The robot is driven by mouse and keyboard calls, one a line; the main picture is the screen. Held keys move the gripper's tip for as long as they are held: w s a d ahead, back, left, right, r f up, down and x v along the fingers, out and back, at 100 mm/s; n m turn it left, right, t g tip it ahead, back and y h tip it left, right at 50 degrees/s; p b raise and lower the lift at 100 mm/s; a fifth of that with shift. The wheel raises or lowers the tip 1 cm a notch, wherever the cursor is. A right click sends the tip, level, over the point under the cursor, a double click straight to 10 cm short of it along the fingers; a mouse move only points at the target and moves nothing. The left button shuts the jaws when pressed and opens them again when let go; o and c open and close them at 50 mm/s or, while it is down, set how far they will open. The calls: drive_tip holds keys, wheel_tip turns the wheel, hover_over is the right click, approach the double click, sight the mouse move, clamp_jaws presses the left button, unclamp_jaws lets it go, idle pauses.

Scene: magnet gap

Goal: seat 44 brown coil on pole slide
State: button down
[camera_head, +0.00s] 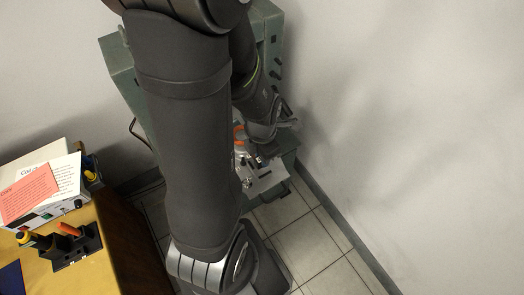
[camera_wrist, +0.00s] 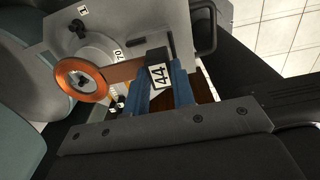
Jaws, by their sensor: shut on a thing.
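My gripper (camera_wrist: 164,88) is shut, its two blue fingers either side of a dark block with a white "44" tag (camera_wrist: 159,75). From this block a brown strip (camera_wrist: 126,71) runs left to a copper-coloured ring (camera_wrist: 80,81), which I take as the 44 coil. The ring lies in front of a pale round piece marked "70" (camera_wrist: 103,52) on a grey metal plate (camera_wrist: 128,18). I cannot tell whether the ring touches it. I cannot clearly pick out the pole slide. In the head view my arm hides most of the work area.
The plate has a black knob (camera_wrist: 78,27), a "1" label and a black handle (camera_wrist: 207,30). In the head view a green-grey cabinet (camera_head: 119,60) stands behind my arm by the wall. A yellow bench (camera_head: 103,262) with a black tool holder (camera_head: 74,247) is at left.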

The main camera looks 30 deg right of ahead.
drive_tip(key=shift+f, duration=2.1)
drive_tip(key=c, duration=1.1)
unclamp_jaws()
drive_tip(key=shift+c, duration=0.2)
wheel_tip(320, 180, up, 18)
drive_tip(key=shift+f, duration=0.25)
wheel_tip(320, 180, down, 17)
drive_tip(key=shift+r, duration=0.1)
drive_tip(key=shift+r, duration=0.1)
idle(0.4)
